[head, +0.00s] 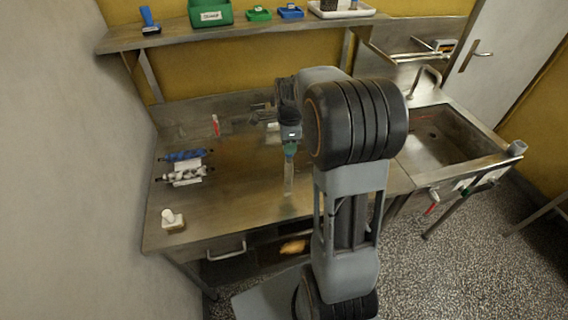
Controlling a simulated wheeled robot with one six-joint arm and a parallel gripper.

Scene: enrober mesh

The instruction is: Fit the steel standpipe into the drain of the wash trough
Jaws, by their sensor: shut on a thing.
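My gripper (290,142) is in the head view over the steel worktop, left of my dark upper arm. The wash trough (465,158) is a steel basin at the right, well away from my gripper. A small dark spot on its floor looks like the drain (433,134). My arm hides part of the trough's left side.
A blue roller (183,156) and a grey-white one (185,175) lie on the left worktop. The back shelf (180,37) carries bins. A tap (428,76) rises behind the trough; a grey cup-like thing (517,148) is at its right corner.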

